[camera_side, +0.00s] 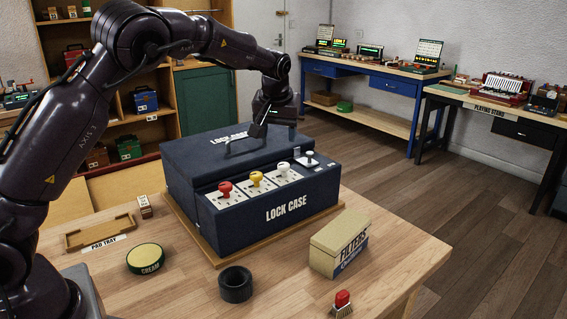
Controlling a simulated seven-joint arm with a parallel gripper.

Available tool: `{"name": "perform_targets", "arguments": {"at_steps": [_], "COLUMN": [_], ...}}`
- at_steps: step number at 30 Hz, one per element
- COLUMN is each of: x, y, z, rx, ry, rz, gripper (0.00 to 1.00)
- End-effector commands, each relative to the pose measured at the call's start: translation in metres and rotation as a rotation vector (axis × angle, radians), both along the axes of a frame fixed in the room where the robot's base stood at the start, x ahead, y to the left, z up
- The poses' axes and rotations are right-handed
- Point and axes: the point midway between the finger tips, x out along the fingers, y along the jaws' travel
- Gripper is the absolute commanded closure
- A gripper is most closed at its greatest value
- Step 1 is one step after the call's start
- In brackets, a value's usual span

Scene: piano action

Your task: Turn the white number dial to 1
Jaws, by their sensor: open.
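The white number dial (283,170) is a white knob on the front panel of the dark blue lock case (262,218), right of a yellow knob (256,178) and a red knob (225,189). Its number marks are too small to read. My gripper (260,130) is open and points down above the case lid, behind and to the left of the white dial. It is apart from the dial, near the lid handle (238,145). Whether it touches the handle I cannot tell.
A small silver knob or lever (309,156) stands right of the white dial. In front are a filters box (338,243), a black ring (235,284), a cream tin (146,258) and a red-handled brush (342,302). A pad tray (100,232) lies at left.

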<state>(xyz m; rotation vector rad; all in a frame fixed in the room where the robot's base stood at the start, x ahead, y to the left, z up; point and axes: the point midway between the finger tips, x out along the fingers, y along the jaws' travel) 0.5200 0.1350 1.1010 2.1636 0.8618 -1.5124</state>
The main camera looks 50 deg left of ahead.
Motion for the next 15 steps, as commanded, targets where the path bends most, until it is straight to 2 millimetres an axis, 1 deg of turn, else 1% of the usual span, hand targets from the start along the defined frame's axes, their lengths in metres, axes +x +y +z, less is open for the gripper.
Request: {"name": "perform_targets", "arguments": {"at_steps": [1, 2, 5, 8, 11, 15], "x": [0.007, 0.008, 0.008, 0.011, 0.015, 0.024], "y": [0.0, -0.001, 0.0, 0.003, 0.008, 0.016], "z": [0.013, 0.014, 0.007, -0.004, -0.021, -0.049], "rx": [-0.002, -0.009, -0.018, -0.02, -0.019, -0.018], "ry": [-0.041, -0.051, -0.051, -0.048, -0.046, -0.047], "rz": [0.02, 0.036, 0.063, 0.064, 0.063, 0.063], "gripper": [0.41, 0.41, 0.41, 0.41, 0.41, 0.41]}}
